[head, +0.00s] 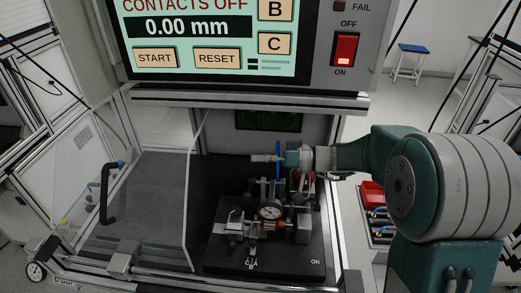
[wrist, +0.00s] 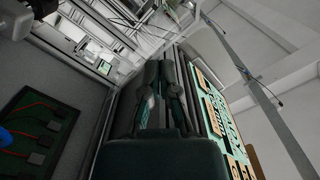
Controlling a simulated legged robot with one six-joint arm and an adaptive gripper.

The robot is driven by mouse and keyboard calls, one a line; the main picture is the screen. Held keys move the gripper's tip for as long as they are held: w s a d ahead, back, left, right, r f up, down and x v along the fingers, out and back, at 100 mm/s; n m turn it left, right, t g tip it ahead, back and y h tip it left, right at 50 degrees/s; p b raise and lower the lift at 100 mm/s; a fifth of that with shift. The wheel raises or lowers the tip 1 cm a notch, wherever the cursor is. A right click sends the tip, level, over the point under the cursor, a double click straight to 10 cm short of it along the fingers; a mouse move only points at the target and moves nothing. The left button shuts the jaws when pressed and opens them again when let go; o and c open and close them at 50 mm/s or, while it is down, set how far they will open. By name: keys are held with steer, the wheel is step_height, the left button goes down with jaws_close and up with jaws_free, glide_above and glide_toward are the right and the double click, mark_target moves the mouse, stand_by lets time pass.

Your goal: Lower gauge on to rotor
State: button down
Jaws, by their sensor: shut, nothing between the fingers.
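The gauge (head: 270,211), a round white dial, sits on the metal fixture (head: 235,228) on the black base plate in the head view. The rotor cannot be clearly told apart from the metal parts under and beside the dial. My gripper (head: 256,158) reaches in from the right, above and behind the gauge, apart from it. A thin upright blue part (head: 277,160) shows beside my gripper; whether they touch is unclear. In the wrist view my gripper (wrist: 163,78) is shut and empty, and the gauge is out of sight.
The tester panel (head: 200,40) overhangs the bay and reads "CONTACTS OFF" and 0.00 mm, with a red switch (head: 345,48) at right. A clear guard (head: 145,210) with a black handle (head: 106,192) stands left. A red bin (head: 372,195) is at right.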

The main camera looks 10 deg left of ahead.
steer(key=s+f+n, duration=0.3)
steer(key=s+n, duration=0.2)
steer(key=s, duration=0.1)
steer(key=shift+d+f+n, duration=0.2)
steer(key=shift+f+n, duration=0.15)
steer(key=shift+n, duration=0.05)
stand_by(0.6)
